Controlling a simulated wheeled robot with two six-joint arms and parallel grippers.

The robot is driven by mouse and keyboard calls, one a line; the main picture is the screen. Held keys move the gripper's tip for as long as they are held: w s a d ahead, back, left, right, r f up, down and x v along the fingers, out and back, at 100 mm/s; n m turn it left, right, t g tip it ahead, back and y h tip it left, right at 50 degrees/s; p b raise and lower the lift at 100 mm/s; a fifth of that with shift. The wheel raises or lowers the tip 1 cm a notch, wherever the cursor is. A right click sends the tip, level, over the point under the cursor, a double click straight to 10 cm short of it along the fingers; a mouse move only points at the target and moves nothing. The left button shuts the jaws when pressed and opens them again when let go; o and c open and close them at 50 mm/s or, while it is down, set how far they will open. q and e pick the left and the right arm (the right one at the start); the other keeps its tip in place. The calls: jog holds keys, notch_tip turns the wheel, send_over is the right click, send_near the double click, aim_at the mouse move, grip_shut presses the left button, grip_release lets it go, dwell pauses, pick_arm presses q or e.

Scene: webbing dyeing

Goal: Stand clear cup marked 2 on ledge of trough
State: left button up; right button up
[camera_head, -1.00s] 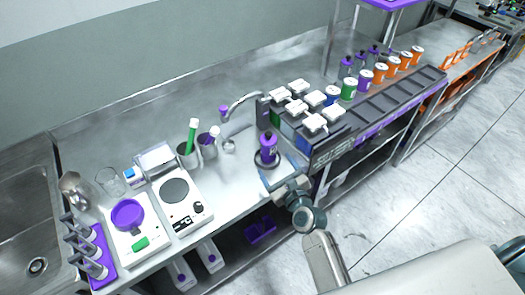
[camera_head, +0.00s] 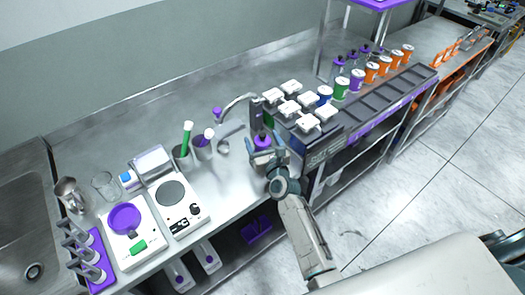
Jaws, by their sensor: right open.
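A clear glass cup (camera_head: 105,186) stands on the steel bench at the left, behind the white scale; no mark on it can be read. The long dark trough-like unit (camera_head: 385,108) runs along the bench at the right, with a ledge on its front side. My right gripper (camera_head: 266,158) is open at the front edge of the bench, left of this unit. A purple bottle (camera_head: 262,141) stands directly behind its fingers and is partly hidden by them. I cannot tell whether they touch it. My left gripper is not in view.
A hotplate (camera_head: 172,195), a scale with a purple dish (camera_head: 125,217) and a purple rack (camera_head: 98,262) fill the left bench. Steel beakers with green and purple tools stand mid-bench. Several lidded colored jars (camera_head: 341,88) line the back of the trough-like unit.

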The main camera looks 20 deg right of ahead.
jog(key=shift+w+f, duration=0.15)
jog(key=shift+w, duration=0.95)
jog(key=shift+s, duration=0.15)
jog(key=shift+c, duration=0.3)
jog(key=c, duration=1.4)
jog(key=shift+c, duration=0.2)
jog(key=shift+r, duration=0.2)
